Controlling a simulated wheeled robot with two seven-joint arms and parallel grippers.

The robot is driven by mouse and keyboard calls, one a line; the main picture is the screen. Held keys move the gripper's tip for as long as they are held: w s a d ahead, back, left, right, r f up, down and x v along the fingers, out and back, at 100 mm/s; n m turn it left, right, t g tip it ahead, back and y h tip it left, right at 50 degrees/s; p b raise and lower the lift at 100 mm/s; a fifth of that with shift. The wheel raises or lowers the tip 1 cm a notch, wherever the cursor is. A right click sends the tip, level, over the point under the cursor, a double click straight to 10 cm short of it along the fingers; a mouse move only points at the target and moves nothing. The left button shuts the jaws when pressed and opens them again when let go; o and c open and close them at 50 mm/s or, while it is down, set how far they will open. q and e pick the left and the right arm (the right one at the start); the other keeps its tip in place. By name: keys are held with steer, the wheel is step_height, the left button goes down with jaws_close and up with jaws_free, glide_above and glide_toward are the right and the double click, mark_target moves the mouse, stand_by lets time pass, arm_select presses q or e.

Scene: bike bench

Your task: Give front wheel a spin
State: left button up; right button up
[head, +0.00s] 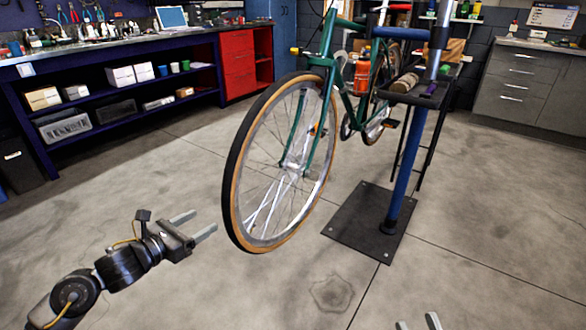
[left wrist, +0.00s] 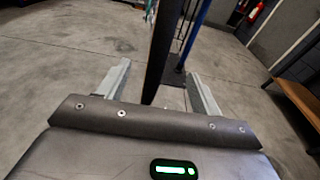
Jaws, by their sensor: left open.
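The front wheel (head: 233,180) of the green bicycle (head: 327,50) hangs off the floor, with a black tyre, tan sidewall and silver spokes. In the left wrist view the tyre (left wrist: 160,50) is edge-on and shows between the two fingers. My left gripper (head: 194,226) is open, just left of the wheel's lower part, with its fingers pointing toward it. In the left wrist view the open fingers (left wrist: 158,85) hold nothing. I cannot tell from the pictures whether the tyre lies inside the jaws. My right gripper (head: 418,322) shows only its fingertips at the bottom edge, spread apart and empty.
A blue-posted repair stand (head: 408,160) holds the bicycle, its dark base plate (head: 350,235) on the floor right of the wheel. A workbench with shelves (head: 110,78) and a red cabinet (head: 238,65) stand at the back left. Grey drawers (head: 515,88) stand at the back right. The floor in front is clear.

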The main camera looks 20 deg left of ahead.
arm_select(q)
steer(key=w+r+m+t+h, duration=0.1)
steer(key=w+r+m, duration=0.15)
steer(key=r, duration=0.55)
steer(key=n+g+y, duration=0.1)
steer(key=n+g, duration=0.1)
steer(key=n, duration=0.1)
glide_toward(229, 160)
steer(key=shift+m, duration=0.25)
steer(key=shift+x, duration=5.6)
steer(key=shift+a, duration=0.1)
